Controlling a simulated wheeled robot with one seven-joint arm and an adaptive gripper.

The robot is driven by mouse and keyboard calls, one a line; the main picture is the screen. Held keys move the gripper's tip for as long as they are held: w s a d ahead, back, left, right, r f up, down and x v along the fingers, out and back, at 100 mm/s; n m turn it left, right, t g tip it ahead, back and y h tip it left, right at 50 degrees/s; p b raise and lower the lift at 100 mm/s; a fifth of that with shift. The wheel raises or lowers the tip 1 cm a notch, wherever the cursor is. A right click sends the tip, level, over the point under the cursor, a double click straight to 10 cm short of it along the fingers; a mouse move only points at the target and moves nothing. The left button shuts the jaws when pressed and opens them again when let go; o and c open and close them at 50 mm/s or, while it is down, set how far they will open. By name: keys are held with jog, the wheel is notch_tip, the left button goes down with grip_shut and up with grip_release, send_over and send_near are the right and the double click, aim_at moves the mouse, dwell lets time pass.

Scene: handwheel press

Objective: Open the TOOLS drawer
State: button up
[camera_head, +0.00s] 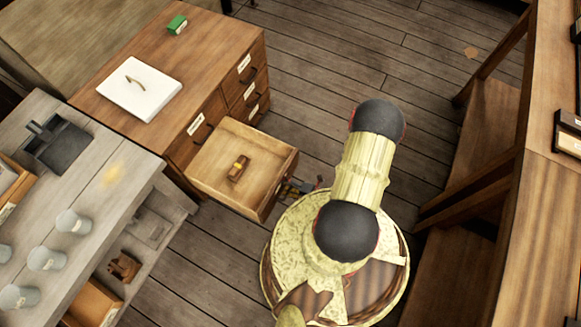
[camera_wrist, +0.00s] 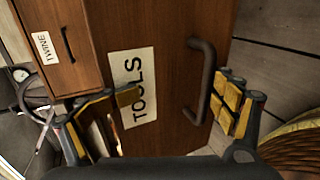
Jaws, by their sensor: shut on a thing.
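The TOOLS drawer (camera_head: 225,158) is pulled out from the wooden cabinet in the head view. A small brown object with a yellow band (camera_head: 238,168) lies inside it. In the wrist view the drawer front shows a TOOLS label (camera_wrist: 133,88) and a dark bar handle (camera_wrist: 203,80). My gripper (camera_wrist: 180,103) is at the drawer front and shut on the handle, with its yellow-padded fingers on either side of it. In the head view my gripper (camera_head: 298,188) is partly hidden beside the drawer front; the contact is hidden there.
A TWINE drawer (camera_wrist: 62,45) is shut. A grey bench (camera_head: 80,180) with cups stands left. A wooden bench (camera_head: 480,210) stands right. Floor lies between.

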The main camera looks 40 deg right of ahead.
jog(key=shift+o, duration=0.6)
jog(key=shift+s+d+r, duration=0.2)
jog(key=shift+s+r, duration=0.35)
jog(key=shift+r, duration=0.05)
jog(key=shift+s+d+r, duration=0.2)
jog(key=shift+s+r, duration=0.35)
jog(key=shift+s+d+r, duration=0.1)
jog(key=shift+s+d, duration=0.05)
jog(key=shift+s, duration=0.1)
jog(key=shift+c, duration=0.8)
jog(key=shift+s+d, duration=0.2)
jog(key=shift+s, duration=0.3)
jog(key=c, duration=1.3)
jog(key=shift+s+d+r, duration=0.1)
jog(key=shift+s+d, duration=0.15)
jog(key=shift+s, duration=0.4)
jog(key=shift+s+d+r, duration=0.1)
jog(key=shift+s+d, duration=0.15)
jog(key=shift+s, duration=0.4)
jog(key=shift+s+d, duration=0.25)
jog(key=shift+s, duration=0.4)
